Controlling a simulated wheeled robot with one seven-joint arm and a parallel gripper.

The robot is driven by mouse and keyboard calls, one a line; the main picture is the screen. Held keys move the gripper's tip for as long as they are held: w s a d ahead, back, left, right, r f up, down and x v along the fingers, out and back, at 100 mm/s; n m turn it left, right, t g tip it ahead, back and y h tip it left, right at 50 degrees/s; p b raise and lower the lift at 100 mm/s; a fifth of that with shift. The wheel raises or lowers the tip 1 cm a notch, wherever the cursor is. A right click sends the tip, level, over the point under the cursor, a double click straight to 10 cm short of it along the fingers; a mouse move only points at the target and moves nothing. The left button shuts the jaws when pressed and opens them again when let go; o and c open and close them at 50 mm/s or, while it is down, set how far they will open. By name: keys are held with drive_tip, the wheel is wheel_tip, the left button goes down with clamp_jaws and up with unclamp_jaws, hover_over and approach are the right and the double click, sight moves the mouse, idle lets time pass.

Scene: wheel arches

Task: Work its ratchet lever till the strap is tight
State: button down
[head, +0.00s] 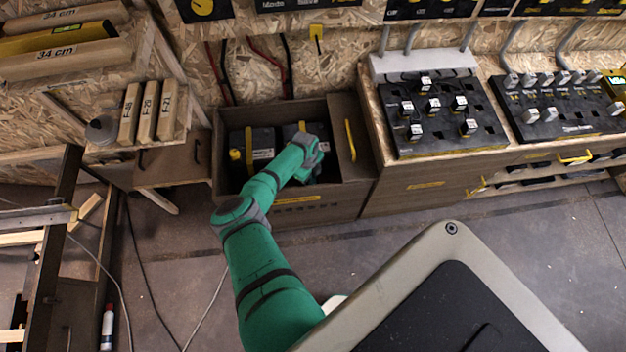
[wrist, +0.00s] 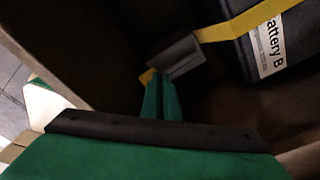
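In the wrist view a yellow strap (wrist: 240,24) runs across the dark case of Battery B (wrist: 290,45) to a grey ratchet buckle (wrist: 178,56). A small yellow-orange tab, seemingly the lever's end (wrist: 147,76), shows at the buckle's lower left. My gripper (wrist: 160,80) has its green fingers together, with their tips at the buckle's lower edge beside the tab. I see no lever clearly held between them. In the head view my green arm reaches into the open brown box (head: 295,210), and my wrist hides the buckle and part of the battery.
Another battery (head: 262,145) stands left in the box. The box's raised side panel (head: 350,140) with a yellow handle is close on the right. A bench with a black switch board (head: 440,115) stands further right. The floor in front (head: 170,255) is mostly clear, with thin cables.

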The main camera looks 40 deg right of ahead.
drive_tip(key=w, duration=0.1)
drive_tip(key=w+r, duration=0.1)
drive_tip(key=w, duration=0.1)
drive_tip(key=shift+a+r, duration=0.25)
drive_tip(key=shift+a, duration=0.15)
wheel_tip(320, 180, up, 10)
drive_tip(key=w, duration=0.1)
drive_tip(key=shift+a+r, duration=0.2)
drive_tip(key=shift+a, duration=0.15)
